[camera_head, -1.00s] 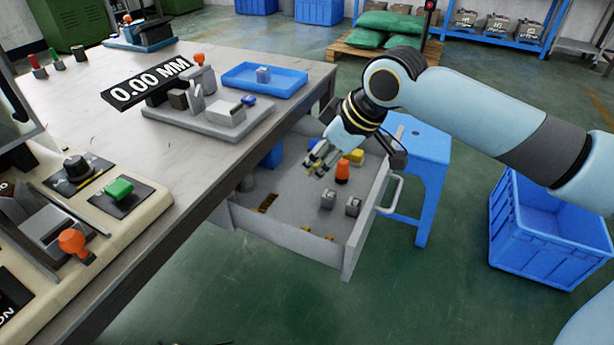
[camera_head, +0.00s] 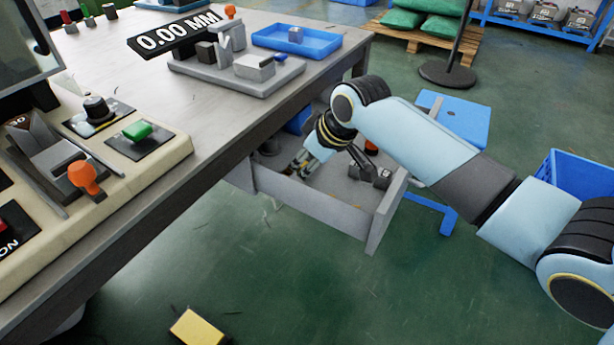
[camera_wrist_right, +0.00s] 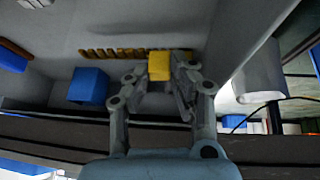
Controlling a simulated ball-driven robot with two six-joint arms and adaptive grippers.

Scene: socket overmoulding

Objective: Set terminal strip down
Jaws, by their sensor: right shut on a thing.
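My right gripper (camera_head: 300,164) reaches low into the open grey drawer (camera_head: 318,208). In the right wrist view its fingers (camera_wrist_right: 160,78) are shut on a yellow piece, the terminal strip (camera_wrist_right: 159,66), seen as a short block between the fingertips. A toothed yellow-brown row (camera_wrist_right: 112,54) lies on the drawer floor just beyond and to the left of it. I cannot tell whether the held piece touches the floor or this row. The head view hides the held piece behind the hand. My left gripper is not in view.
The drawer also holds a blue block (camera_wrist_right: 88,87) and grey blocks (camera_head: 382,176) near its right wall. The table (camera_head: 190,95) overhangs the drawer's left side. A blue stool (camera_head: 455,118) stands behind. A yellow block (camera_head: 197,327) shows at the bottom.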

